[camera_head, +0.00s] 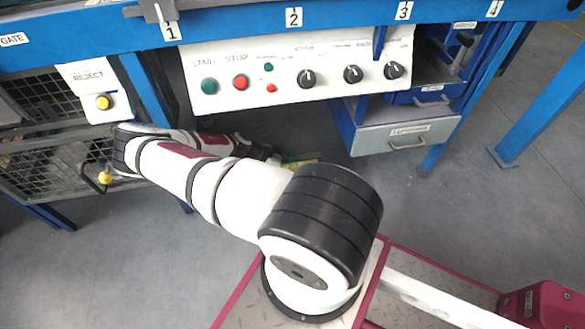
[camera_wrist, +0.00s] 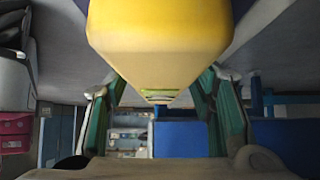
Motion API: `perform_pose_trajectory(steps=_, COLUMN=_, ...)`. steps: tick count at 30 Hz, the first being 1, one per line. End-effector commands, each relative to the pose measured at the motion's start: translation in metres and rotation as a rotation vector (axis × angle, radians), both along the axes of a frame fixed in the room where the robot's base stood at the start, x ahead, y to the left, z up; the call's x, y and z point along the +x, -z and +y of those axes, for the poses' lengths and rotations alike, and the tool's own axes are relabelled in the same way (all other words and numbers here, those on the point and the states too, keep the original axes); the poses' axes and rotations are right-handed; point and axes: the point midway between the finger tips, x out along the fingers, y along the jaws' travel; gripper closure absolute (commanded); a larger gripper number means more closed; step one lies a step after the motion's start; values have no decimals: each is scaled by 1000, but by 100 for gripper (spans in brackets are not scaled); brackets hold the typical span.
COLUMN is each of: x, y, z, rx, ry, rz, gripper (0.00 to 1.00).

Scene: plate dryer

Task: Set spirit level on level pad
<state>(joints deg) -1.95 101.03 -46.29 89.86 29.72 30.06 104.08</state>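A yellow block-like thing, which looks like the spirit level (camera_wrist: 160,35), fills the top middle of the wrist view. It sits between the two green-sided fingers of my gripper (camera_wrist: 163,88), which appear to press on its sides. In the head view my arm reaches toward the machine's front, and my gripper (camera_head: 272,156) is small, dark and partly hidden behind my arm. A small yellow strip (camera_head: 302,163) shows beside it, over the floor below the control panel. I cannot make out the level pad in either view.
A blue machine frame (camera_head: 235,27) with numbered labels spans the top. Below it are a control panel (camera_head: 330,88) with buttons and knobs, a grey drawer (camera_head: 405,135) and a wire-mesh gate (camera_head: 50,165). A blue leg (camera_head: 540,105) stands at right. Open floor lies in front.

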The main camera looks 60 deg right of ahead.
Motion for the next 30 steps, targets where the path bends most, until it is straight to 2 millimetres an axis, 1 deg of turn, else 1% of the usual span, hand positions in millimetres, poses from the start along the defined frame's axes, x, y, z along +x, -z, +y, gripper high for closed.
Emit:
perform_pose_trajectory(steps=5, x=2, y=-4, z=2, rx=0, ry=-1, rz=0, gripper=50)
perform_pose_trajectory(steps=8, x=9, y=-12, z=7, rx=0, ry=-2, rz=-1, gripper=50)
perform_pose_trajectory(steps=15, x=36, y=-46, z=30, rx=0, ry=-4, rz=-1, gripper=50)
perform_pose_trajectory(steps=21, x=56, y=-70, z=47, rx=-1, ry=-1, rz=-1, gripper=50)
perform_pose_trajectory(steps=25, x=63, y=-79, z=53, rx=-1, ry=-1, rz=1, gripper=50)
perform_pose_trajectory(steps=30, x=67, y=-83, z=57, rx=0, ry=1, rz=1, gripper=50)
